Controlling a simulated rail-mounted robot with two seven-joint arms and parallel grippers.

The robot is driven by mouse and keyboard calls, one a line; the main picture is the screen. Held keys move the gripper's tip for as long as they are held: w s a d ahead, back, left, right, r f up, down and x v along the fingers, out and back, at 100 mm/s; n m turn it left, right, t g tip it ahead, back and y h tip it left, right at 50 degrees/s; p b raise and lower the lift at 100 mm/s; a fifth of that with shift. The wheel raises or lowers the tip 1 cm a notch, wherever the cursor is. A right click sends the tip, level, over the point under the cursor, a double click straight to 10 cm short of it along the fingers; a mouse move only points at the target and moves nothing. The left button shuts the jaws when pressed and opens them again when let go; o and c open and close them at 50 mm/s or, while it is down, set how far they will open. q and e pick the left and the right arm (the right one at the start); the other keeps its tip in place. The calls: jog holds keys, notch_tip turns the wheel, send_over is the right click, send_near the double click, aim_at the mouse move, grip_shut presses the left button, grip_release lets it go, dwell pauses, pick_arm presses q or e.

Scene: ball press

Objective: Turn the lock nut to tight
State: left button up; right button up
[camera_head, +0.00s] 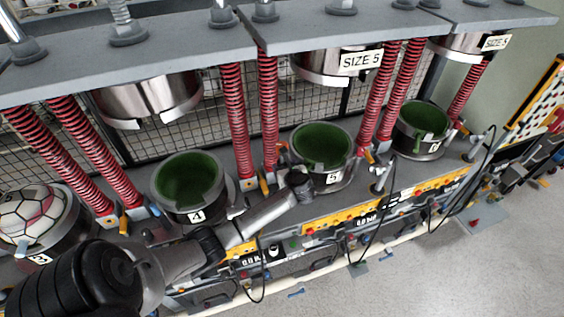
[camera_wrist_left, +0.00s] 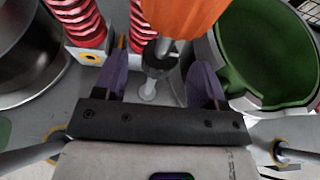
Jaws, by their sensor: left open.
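My left gripper (camera_head: 300,181) is beside the press cup marked 5 (camera_head: 322,147), at its front left. In the left wrist view the gripper (camera_wrist_left: 163,80) is open, its two purple fingers apart. A part with an orange handle (camera_wrist_left: 183,16) and a dark grey collar (camera_wrist_left: 160,57) lies between and beyond the fingers. I cannot tell whether the fingers touch it, nor whether this collar is the lock nut. In the head view the arm and gripper hide most of this spot. My right gripper is not in view.
Green-lined cups stand in a row, including the cup marked 4 (camera_head: 190,186). Red springs (camera_head: 234,120) rise beside them to grey upper plates (camera_head: 130,50). A ball (camera_head: 27,213) sits in the far-left press. Yellow control panels (camera_head: 345,215) run along the front, with open floor (camera_head: 430,280) beyond.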

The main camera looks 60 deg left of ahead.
aim_at(282, 162)
pick_arm(q)
jog(key=shift+x, duration=1.65)
jog(key=shift+c, duration=0.3)
jog(key=c, duration=0.9)
jog(key=shift+o, duration=0.2)
